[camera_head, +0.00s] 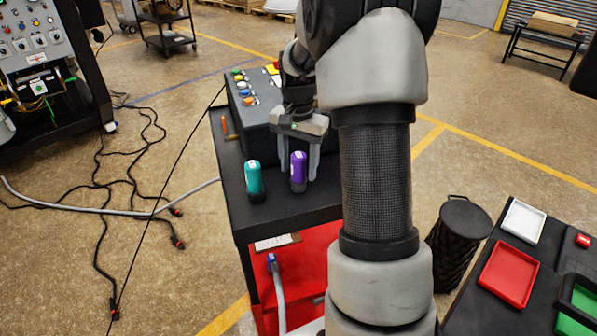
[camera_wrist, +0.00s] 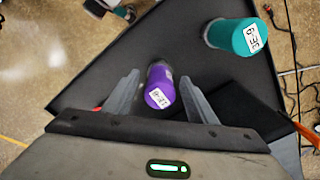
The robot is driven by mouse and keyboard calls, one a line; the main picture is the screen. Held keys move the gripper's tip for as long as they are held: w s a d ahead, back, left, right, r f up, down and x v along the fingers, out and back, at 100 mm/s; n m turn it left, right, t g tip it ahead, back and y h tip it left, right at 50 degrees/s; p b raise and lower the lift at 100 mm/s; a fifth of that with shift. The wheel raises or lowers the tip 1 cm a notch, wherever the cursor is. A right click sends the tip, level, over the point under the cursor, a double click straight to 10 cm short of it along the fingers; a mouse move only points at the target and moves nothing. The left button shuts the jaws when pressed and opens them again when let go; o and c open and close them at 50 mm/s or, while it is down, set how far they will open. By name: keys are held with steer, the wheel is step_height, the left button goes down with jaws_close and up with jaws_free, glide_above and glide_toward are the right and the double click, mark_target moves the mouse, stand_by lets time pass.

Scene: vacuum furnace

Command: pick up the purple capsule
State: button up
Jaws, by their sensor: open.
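The purple capsule (camera_head: 298,171) stands upright on the black top of a cart (camera_head: 290,208), with a white label near its top. In the wrist view the purple capsule (camera_wrist: 159,88) lies between the two fingers, with a gap visible at each side. My gripper (camera_head: 299,176) is open and points down around the capsule in the head view. In the wrist view my gripper (camera_wrist: 160,92) shows both fingers apart. A teal capsule (camera_head: 254,179) stands to the left of the purple one; it also shows at the upper right of the wrist view (camera_wrist: 238,36).
A black control box (camera_head: 250,112) with coloured buttons stands behind the capsules on the cart. A white tray (camera_head: 524,221) and a red tray (camera_head: 508,275) lie on a dark surface at the right. A black ribbed bin (camera_head: 458,240) stands beside it. Cables lie on the floor at left.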

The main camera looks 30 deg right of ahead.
steer(key=shift+f, duration=0.45)
jaws_close()
step_height(320, 180, up, 10)
steer(key=shift+r, duration=0.1)
stand_by(0.3)
